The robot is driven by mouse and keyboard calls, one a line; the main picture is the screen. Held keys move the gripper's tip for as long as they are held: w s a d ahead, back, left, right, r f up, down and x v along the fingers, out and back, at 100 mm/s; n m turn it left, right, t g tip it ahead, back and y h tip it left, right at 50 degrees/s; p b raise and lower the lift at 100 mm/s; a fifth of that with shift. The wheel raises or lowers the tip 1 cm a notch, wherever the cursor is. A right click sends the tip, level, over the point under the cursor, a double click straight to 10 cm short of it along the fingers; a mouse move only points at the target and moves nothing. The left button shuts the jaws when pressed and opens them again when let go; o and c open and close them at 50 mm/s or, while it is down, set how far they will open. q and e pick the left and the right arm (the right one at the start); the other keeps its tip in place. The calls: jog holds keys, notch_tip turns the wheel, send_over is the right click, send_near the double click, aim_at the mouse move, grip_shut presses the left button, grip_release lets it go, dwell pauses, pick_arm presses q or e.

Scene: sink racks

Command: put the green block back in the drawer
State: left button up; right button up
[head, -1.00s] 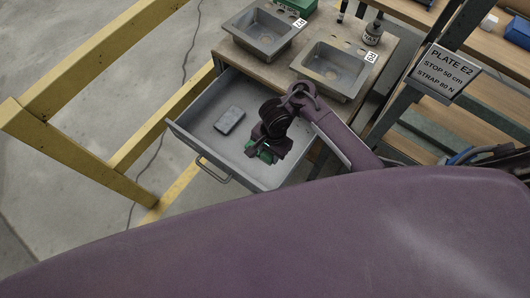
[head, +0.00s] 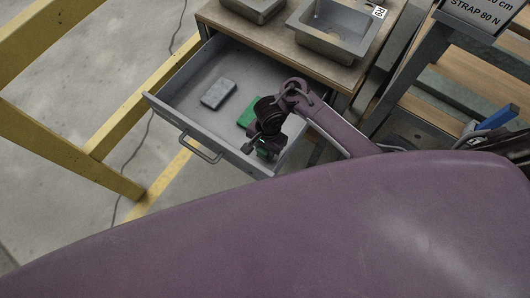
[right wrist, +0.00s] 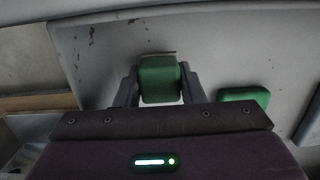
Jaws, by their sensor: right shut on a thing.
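The drawer (head: 180,108) is pulled open, with a handle on its front. A grey block (head: 218,94) and a green block (head: 248,112) lie inside it. My right gripper (head: 266,148) is shut on another green block (head: 264,154), at the drawer's front right corner. In the right wrist view the held green block (right wrist: 160,80) sits between the two fingers, and the other green block (right wrist: 243,96) is to its right over a scuffed grey surface. I cannot tell how high the held block is. My left gripper is not in view.
A yellow frame (head: 120,140) stands to the left. A shelf rack with a sign (head: 478,12) is to the right. The left part of the drawer floor is clear.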

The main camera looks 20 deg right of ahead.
jog(key=shift+f, duration=0.7)
jog(key=shift+f, duration=0.15)
jog(key=o, duration=1.2)
jog(key=r+p, duration=0.2)
jog(key=r, duration=0.1)
jog(key=r+p, duration=0.3)
jog(key=r, duration=0.1)
jog(key=d+r+p, duration=0.1)
jog(key=r+p, duration=0.2)
jog(key=r, duration=0.1)
jog(key=shift+w, duration=0.35)
jog(key=shift+w+r+p, duration=0.1)
jog(key=shift+r+p, duration=0.6)
jog(key=shift+d, duration=0.1)
